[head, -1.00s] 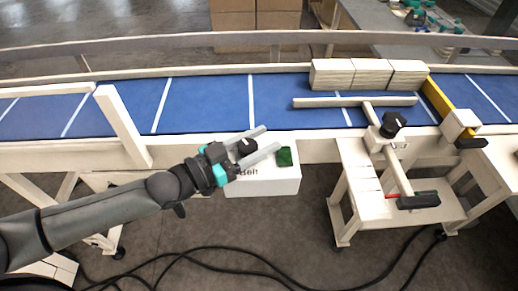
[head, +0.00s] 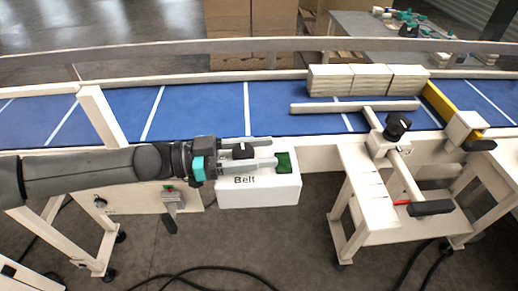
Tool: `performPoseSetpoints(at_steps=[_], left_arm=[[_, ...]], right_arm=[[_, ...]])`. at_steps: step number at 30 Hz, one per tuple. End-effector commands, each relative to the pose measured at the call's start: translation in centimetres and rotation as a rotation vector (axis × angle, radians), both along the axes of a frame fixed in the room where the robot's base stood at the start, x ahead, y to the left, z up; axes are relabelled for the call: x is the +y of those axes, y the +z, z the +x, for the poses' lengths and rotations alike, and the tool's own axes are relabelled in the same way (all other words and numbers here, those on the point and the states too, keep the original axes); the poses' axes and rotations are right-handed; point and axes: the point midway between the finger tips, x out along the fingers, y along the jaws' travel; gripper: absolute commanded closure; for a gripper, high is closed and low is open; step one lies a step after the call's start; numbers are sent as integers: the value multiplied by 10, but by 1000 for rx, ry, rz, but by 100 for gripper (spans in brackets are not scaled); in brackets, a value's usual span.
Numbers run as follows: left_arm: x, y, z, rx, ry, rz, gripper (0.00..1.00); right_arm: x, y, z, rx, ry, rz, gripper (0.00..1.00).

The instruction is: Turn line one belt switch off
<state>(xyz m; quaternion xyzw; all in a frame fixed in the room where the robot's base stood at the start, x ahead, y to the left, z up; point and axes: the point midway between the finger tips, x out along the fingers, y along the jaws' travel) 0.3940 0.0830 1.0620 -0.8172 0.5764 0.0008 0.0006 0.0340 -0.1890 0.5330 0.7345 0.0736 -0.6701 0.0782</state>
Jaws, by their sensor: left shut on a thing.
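The white box labelled "Belt" (head: 258,193) is fixed to the front side of the conveyor. On its top is a black rotary knob (head: 243,150) and, to the right, a green square (head: 283,162). My left gripper (head: 272,153) reaches in from the left, level with the box top. Its two grey fingers lie on either side of the black knob and are shut on it. The knob's lower part is partly hidden by the near finger. The knob's exact setting is too small to tell. My right gripper is not in view.
The blue conveyor belt (head: 200,112) runs behind the box. Several pale stacked blocks (head: 366,79) stand on it, by a yellow bar (head: 440,101). A side bench (head: 365,190) with a black-handled clamp stands to the right. A panel with a lever (head: 150,198) is below my arm.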

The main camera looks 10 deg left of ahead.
Motion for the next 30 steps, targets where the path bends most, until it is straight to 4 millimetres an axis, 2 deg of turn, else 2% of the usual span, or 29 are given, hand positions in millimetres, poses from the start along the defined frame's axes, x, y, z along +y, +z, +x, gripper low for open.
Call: performPoseSetpoints(at_steps=[9,23,24,30], left_arm=[[-1,0,-2,1,-68,-1,100],[-1,0,-2,1,-78,-4,100],[-1,0,-2,1,-78,-4,45],[-1,0,-2,0,-77,-3,23]], right_arm=[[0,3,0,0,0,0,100],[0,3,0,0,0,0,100],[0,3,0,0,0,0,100],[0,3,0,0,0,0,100]])
